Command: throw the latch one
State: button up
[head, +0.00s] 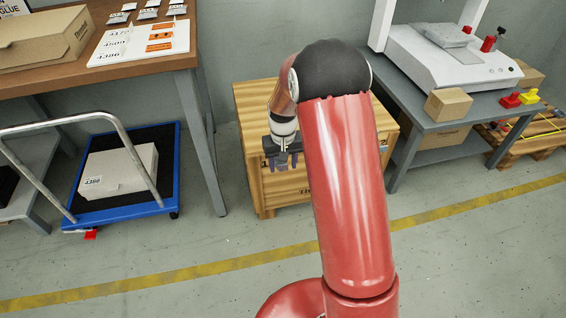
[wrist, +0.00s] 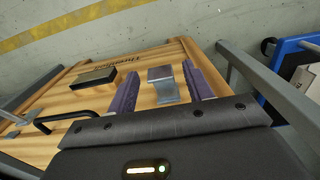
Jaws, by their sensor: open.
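A wooden crate (head: 258,98) stands on the floor between two tables, mostly behind my red arm. In the wrist view, the crate (wrist: 75,62) carries a grey metal piece (wrist: 163,84), which looks like a latch, and a dark block with a tan face (wrist: 92,79). My gripper (head: 283,164) is open over the crate. In the wrist view, the purple fingers of my gripper (wrist: 160,72) lie either side of the grey piece with gaps, apparently apart from it. Whether they reach down to its level I cannot tell. The latch is hidden in the head view.
A black handle (wrist: 66,118) is on the crate, left of the fingers. A blue trolley (head: 120,205) with a white box is on the left. A wooden-topped table (head: 160,66) and a grey table (head: 440,122) flank the crate. The floor in front is clear.

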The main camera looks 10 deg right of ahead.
grip_shut()
